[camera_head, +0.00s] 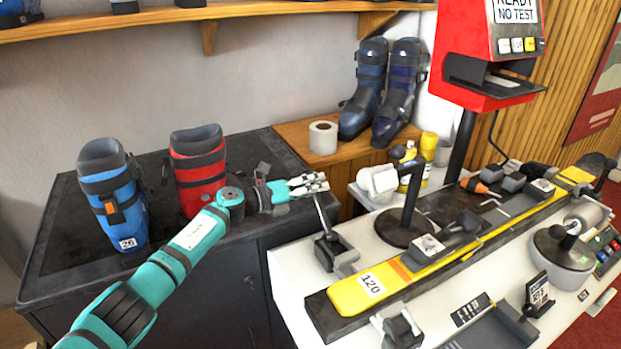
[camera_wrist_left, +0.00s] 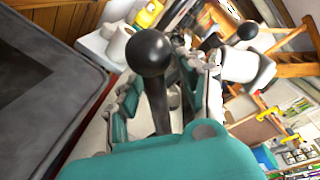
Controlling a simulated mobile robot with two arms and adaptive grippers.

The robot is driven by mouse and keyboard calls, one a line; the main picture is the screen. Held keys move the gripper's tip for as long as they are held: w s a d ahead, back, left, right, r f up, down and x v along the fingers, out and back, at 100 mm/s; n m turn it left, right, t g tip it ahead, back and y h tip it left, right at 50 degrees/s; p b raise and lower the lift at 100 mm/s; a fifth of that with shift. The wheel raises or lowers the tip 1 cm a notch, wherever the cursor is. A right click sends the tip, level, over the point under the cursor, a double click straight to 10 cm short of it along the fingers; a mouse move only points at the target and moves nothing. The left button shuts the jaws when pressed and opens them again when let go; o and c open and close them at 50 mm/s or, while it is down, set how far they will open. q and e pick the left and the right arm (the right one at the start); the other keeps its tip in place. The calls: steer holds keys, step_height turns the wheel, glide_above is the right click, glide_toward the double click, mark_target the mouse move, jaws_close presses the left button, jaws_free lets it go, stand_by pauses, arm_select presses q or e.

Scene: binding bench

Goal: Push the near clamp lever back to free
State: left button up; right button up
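The near clamp (camera_head: 338,254) stands at the left end of the white bench. Its dark lever (camera_head: 323,213) rises to my left gripper's fingertips, which hide its top in the head view. In the left wrist view the lever's black ball knob (camera_wrist_left: 148,53) and stalk stand between the two fingers. My left gripper (camera_head: 318,182) is open around the lever, with gaps visible beside the stalk (camera_wrist_left: 158,105); whether a finger touches it I cannot tell. My left gripper also shows in the left wrist view (camera_wrist_left: 165,95). My right gripper is not in view.
A yellow ski (camera_head: 372,284) lies along the bench, right of the clamp. A second black lever on a round base (camera_head: 405,229) stands behind it. Blue (camera_head: 126,215) and red (camera_head: 198,170) boots stand on the dark cabinet. A red machine (camera_head: 470,60) stands at the back.

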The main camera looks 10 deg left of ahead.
arm_select(q)
steer(key=o, duration=0.3)
steer(key=shift+s+r, duration=0.1)
steer(key=shift+r, duration=0.1)
steer(key=shift+o, duration=0.2)
steer(key=shift+a+r, duration=0.1)
steer(key=v, duration=1.2)
steer(key=shift+c, duration=0.2)
